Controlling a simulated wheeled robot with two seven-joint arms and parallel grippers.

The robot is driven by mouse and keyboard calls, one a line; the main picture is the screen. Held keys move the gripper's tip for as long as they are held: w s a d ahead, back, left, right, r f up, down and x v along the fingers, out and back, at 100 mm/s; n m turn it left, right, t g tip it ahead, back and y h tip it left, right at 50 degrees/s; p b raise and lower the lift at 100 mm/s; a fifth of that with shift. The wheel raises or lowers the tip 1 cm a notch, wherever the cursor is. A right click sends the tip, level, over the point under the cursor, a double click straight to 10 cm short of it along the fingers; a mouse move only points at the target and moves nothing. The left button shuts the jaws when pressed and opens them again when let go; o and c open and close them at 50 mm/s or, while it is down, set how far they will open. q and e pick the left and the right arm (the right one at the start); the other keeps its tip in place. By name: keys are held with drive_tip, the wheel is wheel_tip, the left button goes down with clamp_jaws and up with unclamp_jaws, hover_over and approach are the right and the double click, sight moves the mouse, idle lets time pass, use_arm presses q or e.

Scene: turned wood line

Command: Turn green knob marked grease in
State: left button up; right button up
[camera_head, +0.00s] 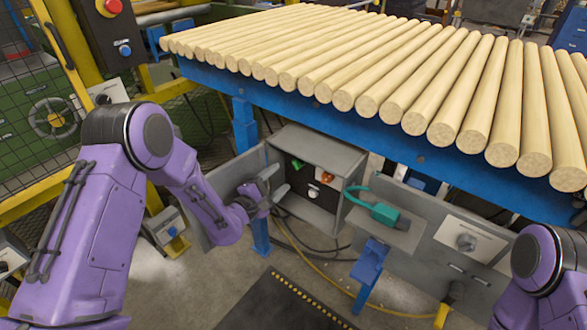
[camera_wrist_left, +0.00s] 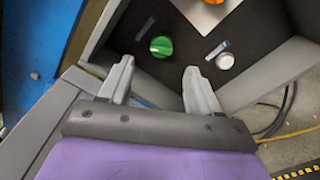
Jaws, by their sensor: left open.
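The green knob (camera_wrist_left: 161,47) is on the dark back panel inside an open grey box (camera_head: 330,150). In the left wrist view it lies beyond and between the fingertips of my left gripper (camera_wrist_left: 158,68), apart from them. The green knob also shows in the head view (camera_head: 298,164). A white knob (camera_wrist_left: 225,61) is to its right, with a small label above it. An orange knob (camera_wrist_left: 204,19) on a light plate is partly cut off at the top. The label wording is too small to read. My left gripper (camera_head: 276,180) is open and empty at the box's front left.
The box's grey door (camera_head: 232,178) stands open on the left. A blue table rail (camera_head: 300,102) with round wooden bars (camera_head: 400,75) runs above. A teal-handled tool (camera_head: 383,212) sits on a shelf at right. Cables (camera_head: 310,252) hang below.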

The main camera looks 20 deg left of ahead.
sight(295, 166)
use_arm(q)
drive_tip(key=x, duration=0.8)
drive_tip(key=shift+s+f, duration=0.1)
drive_tip(key=shift+f, duration=0.05)
drive_tip(key=c, duration=1)
